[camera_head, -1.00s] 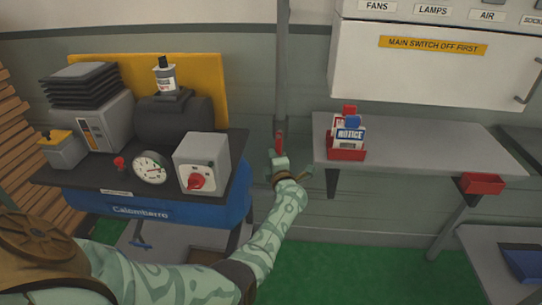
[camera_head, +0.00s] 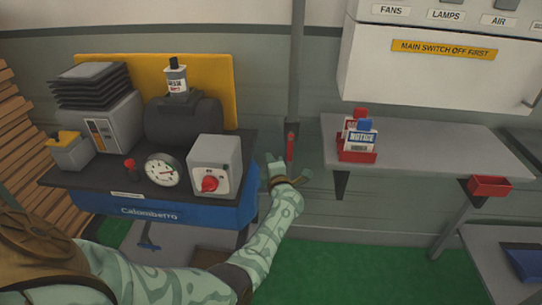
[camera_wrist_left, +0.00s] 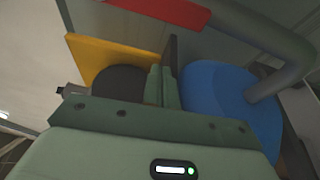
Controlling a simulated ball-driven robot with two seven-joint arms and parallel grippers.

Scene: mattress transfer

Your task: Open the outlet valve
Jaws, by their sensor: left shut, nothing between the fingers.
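A red lever (camera_head: 290,146) stands upright along the vertical grey pipe between the compressor and the wall shelf. It looks like the handle of the outlet valve. In the left wrist view, a red bar that appears to be the same lever (camera_wrist_left: 165,9) crosses the top, beside a thick grey pipe. My left gripper (camera_head: 273,161) is just left of and slightly below the lever, apart from it. Its fingers (camera_wrist_left: 161,86) are together with nothing between them. My right gripper is out of view.
The compressor has a blue tank (camera_head: 190,212), a round gauge (camera_head: 163,170), a small red knob (camera_head: 130,164) and a grey box with a red switch (camera_head: 214,168). The grey shelf (camera_head: 425,145) to the right carries a red holder (camera_head: 356,155) with cards.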

